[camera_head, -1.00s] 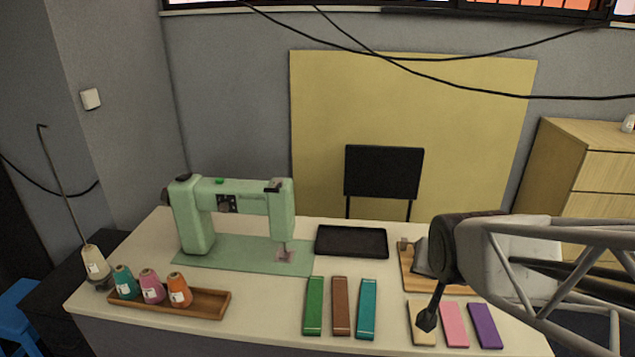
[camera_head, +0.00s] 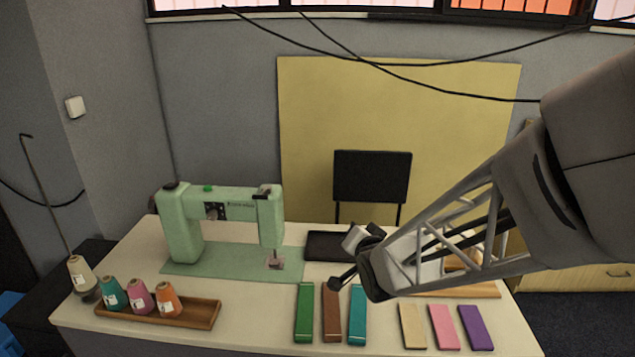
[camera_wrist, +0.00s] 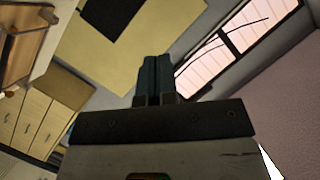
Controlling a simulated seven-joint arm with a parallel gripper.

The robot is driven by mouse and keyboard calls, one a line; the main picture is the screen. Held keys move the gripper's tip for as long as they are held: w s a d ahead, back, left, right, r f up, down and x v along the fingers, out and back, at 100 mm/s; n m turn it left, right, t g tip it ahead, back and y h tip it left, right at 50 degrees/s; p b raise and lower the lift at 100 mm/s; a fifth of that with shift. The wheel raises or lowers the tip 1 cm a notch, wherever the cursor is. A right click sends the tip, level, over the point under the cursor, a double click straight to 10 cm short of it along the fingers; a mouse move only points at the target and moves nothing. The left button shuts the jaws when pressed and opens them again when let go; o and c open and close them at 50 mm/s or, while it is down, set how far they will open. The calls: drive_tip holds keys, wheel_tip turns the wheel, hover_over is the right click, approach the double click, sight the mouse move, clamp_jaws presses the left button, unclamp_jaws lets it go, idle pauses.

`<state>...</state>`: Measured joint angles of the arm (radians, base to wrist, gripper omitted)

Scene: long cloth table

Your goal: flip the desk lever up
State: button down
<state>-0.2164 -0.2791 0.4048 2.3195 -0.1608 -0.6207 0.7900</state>
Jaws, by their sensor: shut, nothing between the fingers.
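My gripper (camera_head: 338,283) is shut and empty in the head view, in the air over the table around the brown and teal strips. In the wrist view its two dark fingers (camera_wrist: 155,78) are together and point toward the yellow wall panel. A wooden board (camera_head: 480,291) lies at the right of the table, mostly behind my arm. I cannot make out the desk lever in the head view, where my arm covers most of that board. A wooden piece with a dark part (camera_wrist: 18,28) shows at the top left of the wrist view; I cannot tell whether it is the lever.
A green sewing machine (camera_head: 180,225) stands at the table's left, with a thread tray (camera_head: 203,317) in front. Green, brown (camera_head: 331,315) and teal strips lie mid-front; beige, pink (camera_head: 444,328) and purple ones lie right. A black tray (camera_head: 322,246) is behind my gripper.

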drive_tip(key=a+f+m+t+y, duration=0.2)
drive_tip(key=a+f+t+y, duration=0.2)
drive_tip(key=a+y, duration=0.6)
drive_tip(key=shift+s+a+f, duration=0.45)
drive_tip(key=shift+a+f, duration=0.35)
drive_tip(key=shift+a, duration=0.65)
approach(263, 192)
drive_tip(key=r, duration=0.1)
drive_tip(key=w+a+r, duration=0.2)
drive_tip(key=shift+r, duration=0.1)
